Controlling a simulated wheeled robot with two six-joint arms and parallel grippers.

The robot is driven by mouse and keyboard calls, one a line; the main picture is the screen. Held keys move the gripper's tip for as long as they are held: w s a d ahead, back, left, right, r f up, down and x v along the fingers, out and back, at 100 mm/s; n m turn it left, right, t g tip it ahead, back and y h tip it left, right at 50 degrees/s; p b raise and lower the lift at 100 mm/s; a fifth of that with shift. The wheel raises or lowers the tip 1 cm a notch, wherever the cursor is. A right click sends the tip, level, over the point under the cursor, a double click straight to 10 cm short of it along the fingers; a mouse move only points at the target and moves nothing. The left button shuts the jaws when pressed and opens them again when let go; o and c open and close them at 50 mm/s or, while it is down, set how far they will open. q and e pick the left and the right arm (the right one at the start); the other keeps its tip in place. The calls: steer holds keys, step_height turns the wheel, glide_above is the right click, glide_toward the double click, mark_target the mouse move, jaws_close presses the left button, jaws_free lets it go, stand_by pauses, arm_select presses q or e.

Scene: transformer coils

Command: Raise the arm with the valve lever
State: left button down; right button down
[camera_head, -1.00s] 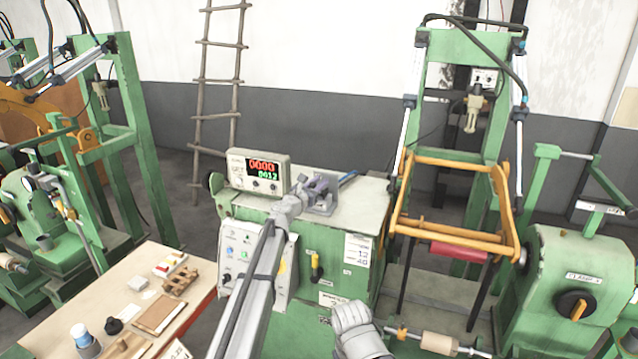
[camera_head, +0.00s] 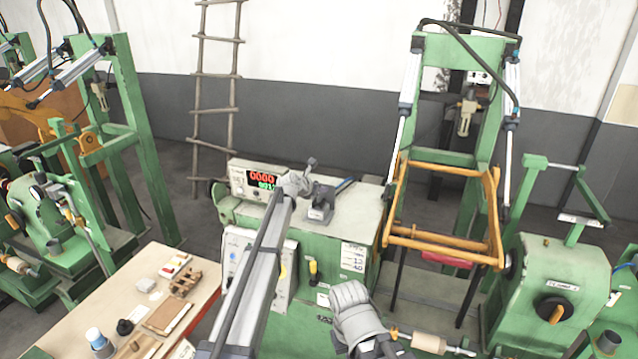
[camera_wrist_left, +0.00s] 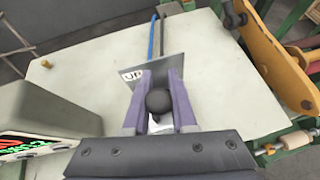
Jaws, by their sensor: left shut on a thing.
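The valve lever shows in the left wrist view as a dark round knob (camera_wrist_left: 158,101) between my left gripper's (camera_wrist_left: 160,88) two purple fingers, which are shut on it. Behind it is a grey valve plate (camera_wrist_left: 178,66) with an "UP" label. In the head view my left gripper (camera_head: 307,178) is at the small grey valve (camera_head: 320,206) on the cabinet top; the lever is hard to make out there. The machine's arm, an orange frame (camera_head: 440,246) with a red roller, hangs low and slopes forward between green uprights. My right gripper's fingers are not visible.
A counter box (camera_head: 258,181) with red and green digits stands left of the valve on the pale cabinet top (camera_head: 352,205). A wooden table (camera_head: 215,279) with small parts is at lower left. A green headstock (camera_head: 560,275) stands at right.

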arm_select(q)
steer(key=shift+w+r+g+p, duration=0.1)
steer(key=shift+w+g+p, duration=0.2)
steer(key=shift+p, duration=0.1)
steer(key=shift+d, duration=0.1)
steer(key=c, duration=0.7)
jaws_free()
steer(key=shift+c, duration=0.2)
steer(key=shift+s, duration=0.1)
steer(key=shift+s+r+p, duration=0.2)
steer(key=shift+s+p, duration=0.05)
steer(key=shift+p, duration=0.05)
steer(key=s+a, duration=0.6)
steer(key=s, duration=0.5)
